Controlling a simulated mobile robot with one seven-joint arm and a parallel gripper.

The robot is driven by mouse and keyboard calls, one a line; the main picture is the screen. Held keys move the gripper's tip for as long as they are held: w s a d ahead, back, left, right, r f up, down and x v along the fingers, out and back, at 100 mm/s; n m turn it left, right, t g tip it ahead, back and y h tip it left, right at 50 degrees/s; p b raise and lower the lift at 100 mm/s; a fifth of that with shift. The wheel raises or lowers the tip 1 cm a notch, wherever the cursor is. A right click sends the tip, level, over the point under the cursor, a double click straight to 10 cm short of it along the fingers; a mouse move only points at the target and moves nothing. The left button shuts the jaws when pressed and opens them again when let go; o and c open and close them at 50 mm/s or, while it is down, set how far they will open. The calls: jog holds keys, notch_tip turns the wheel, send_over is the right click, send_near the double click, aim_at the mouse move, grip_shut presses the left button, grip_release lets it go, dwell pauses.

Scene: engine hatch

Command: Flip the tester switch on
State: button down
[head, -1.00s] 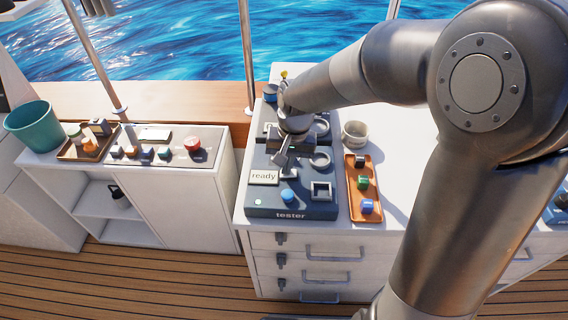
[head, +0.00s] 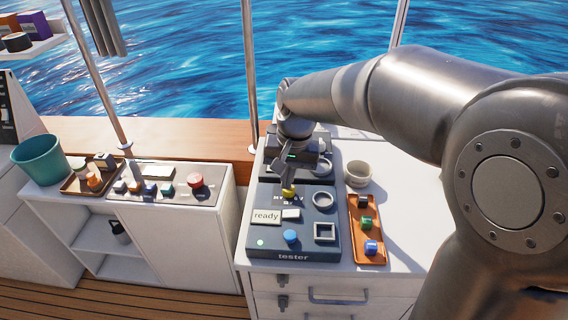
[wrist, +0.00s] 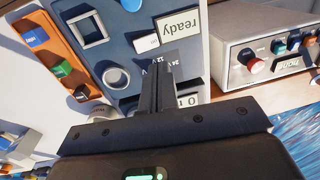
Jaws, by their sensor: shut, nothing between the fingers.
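The tester (head: 300,248) is a dark blue-grey panel on the white counter; it also shows in the wrist view (wrist: 115,50). It carries a "ready" plate (head: 266,216), a small white piece (head: 291,213) beside it, a blue button (head: 291,236), a round ring and a square socket. I cannot tell for sure which part is the switch.
An orange tray (head: 354,246) with several small coloured blocks lies right of the tester, with a pale cup (head: 358,173) behind it. A lower cabinet at left holds a control panel with a red button (head: 195,180), a tray of small items and a teal bucket (head: 40,158).

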jog(key=r, duration=0.5)
jog(key=shift+a, duration=0.35)
jog(key=s+d+r+t+h, duration=0.1)
jog(key=s+d+t, duration=0.4)
jog(key=s+d, duration=1.1)
jog(key=shift+s+d+t, duration=0.25)
jog(key=shift+d+t, duration=0.05)
jog(key=shift+d, duration=0.9)
jog(key=c, duration=2.2)
grip_release()
jog(key=shift+r, duration=0.1)
